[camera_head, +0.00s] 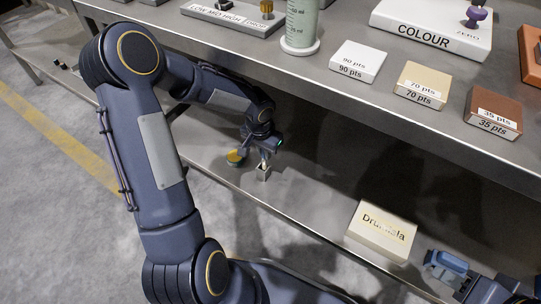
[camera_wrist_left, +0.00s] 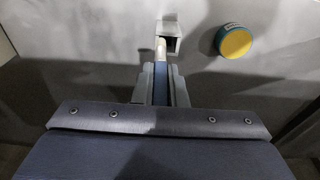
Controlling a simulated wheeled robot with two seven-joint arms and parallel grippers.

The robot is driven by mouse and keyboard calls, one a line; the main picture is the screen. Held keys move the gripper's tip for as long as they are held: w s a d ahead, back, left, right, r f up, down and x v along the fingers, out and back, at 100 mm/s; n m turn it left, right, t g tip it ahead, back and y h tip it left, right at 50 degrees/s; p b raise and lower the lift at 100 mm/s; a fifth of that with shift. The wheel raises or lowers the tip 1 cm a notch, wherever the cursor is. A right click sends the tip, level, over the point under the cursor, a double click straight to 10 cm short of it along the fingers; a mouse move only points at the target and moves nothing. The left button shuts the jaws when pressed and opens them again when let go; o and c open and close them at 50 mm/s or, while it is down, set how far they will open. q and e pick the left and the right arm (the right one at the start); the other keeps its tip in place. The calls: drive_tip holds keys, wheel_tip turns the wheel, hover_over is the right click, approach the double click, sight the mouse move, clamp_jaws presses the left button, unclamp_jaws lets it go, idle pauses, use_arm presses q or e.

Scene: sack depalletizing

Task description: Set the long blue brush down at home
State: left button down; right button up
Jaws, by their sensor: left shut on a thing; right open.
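My left gripper (camera_head: 265,152) reaches in over the lower shelf and is shut on the long blue brush. In the left wrist view, the blue brush (camera_wrist_left: 160,88) lies between the two fingers (camera_wrist_left: 161,84), with a pale end (camera_wrist_left: 160,48) beyond them. That end is at the mouth of a small square metal holder (camera_wrist_left: 170,31); I cannot tell how far inside it is. The holder (camera_head: 263,173) stands on the lower shelf in the head view. My right gripper (camera_head: 446,266) is open at the lower right, only partly seen.
A round yellow-and-green thing (camera_head: 236,157) is just left of the holder in the head view. A cream labelled block (camera_head: 382,231) stands on the lower shelf (camera_head: 315,198). The upper shelf (camera_head: 300,75) overhangs, with labelled blocks and a cylinder (camera_head: 300,24).

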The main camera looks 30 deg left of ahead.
sight(263, 160)
use_arm(q)
drive_tip(key=shift+w+a+f, duration=0.45)
drive_tip(key=shift+w+a, duration=0.05)
drive_tip(key=shift+f+b, duration=1.85)
drive_tip(key=shift+f, duration=0.05)
drive_tip(key=shift+f, duration=0.15)
drive_tip(key=shift+f+b, duration=0.4)
drive_tip(key=shift+b, duration=0.1)
drive_tip(key=c, duration=1.4)
unclamp_jaws()
